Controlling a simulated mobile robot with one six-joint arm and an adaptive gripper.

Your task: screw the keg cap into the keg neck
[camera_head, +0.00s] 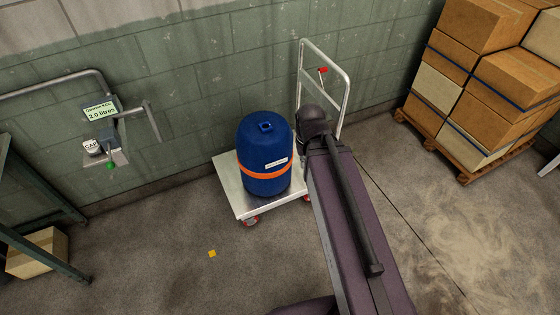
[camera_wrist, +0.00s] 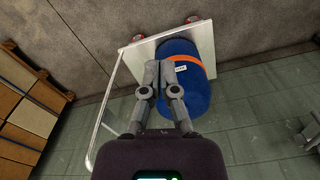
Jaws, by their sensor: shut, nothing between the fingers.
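The blue keg (camera_head: 262,182) with an orange band stands upright on a flat trolley. Its square-looking neck (camera_head: 266,126) shows on top, with a dark opening. The white keg cap (camera_head: 92,147), marked "CAP", sits on a small wall shelf at the left, well away from the keg. In the wrist view my gripper (camera_wrist: 160,68) is shut and empty, in front of the keg (camera_wrist: 184,78) and trolley. The fingers cover part of the keg's side there. In the head view the fingers are hidden by my arm.
The trolley (camera_head: 233,182) has a tall metal handle (camera_head: 340,110) close to my arm. A sign (camera_head: 100,110) reading "2.0 litres" and a pipe rail (camera_head: 50,83) are on the wall. Stacked boxes (camera_head: 468,50) stand at the right. A green frame (camera_head: 45,250) stands at the left.

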